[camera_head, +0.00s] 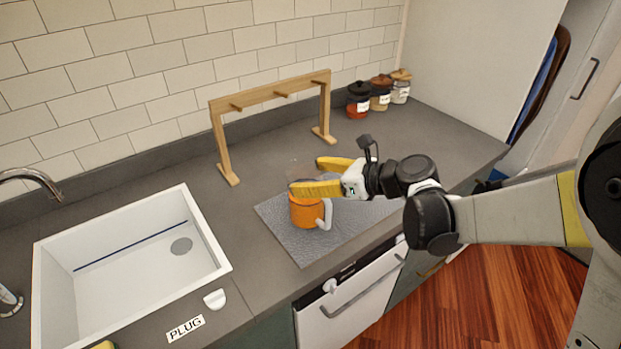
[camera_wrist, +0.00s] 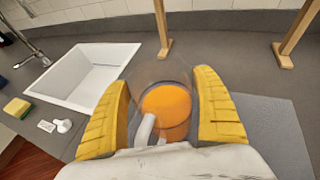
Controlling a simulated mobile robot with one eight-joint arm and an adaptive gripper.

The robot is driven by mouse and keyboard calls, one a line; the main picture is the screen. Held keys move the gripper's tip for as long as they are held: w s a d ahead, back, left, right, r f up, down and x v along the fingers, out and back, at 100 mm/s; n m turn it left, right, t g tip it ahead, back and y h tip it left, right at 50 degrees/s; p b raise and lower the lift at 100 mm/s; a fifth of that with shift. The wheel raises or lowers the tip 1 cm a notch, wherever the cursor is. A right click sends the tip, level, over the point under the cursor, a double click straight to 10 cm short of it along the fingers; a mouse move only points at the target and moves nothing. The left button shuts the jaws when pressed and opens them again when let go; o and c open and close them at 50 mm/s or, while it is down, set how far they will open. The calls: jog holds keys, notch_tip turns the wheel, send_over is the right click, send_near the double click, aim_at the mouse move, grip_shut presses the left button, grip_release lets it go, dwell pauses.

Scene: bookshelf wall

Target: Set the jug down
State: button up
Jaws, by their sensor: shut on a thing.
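The jug (camera_head: 306,212) is clear with orange contents in its lower part and a pale handle on its right side. It is upright over the grey textured mat (camera_head: 285,238); I cannot tell whether its base touches the mat. My gripper (camera_head: 305,176) reaches in from the right, its two yellow fingers shut on the jug's clear upper part. In the wrist view the jug (camera_wrist: 168,103) sits between the fingers, its handle toward the wrist. The fingers hide part of its sides.
A white sink (camera_head: 130,262) is on the left, with a plug (camera_head: 215,299) beside it. A wooden rack (camera_head: 275,95) stands behind the mat. Several lidded jars (camera_head: 380,95) stand at the back right. The counter (camera_head: 455,140) is clear at right.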

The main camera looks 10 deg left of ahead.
jog(key=o, duration=1.4)
jog(key=shift+r, duration=0.15)
jog(key=p+v, duration=0.3)
jog(key=v, duration=0.9)
jog(key=shift+d, duration=0.1)
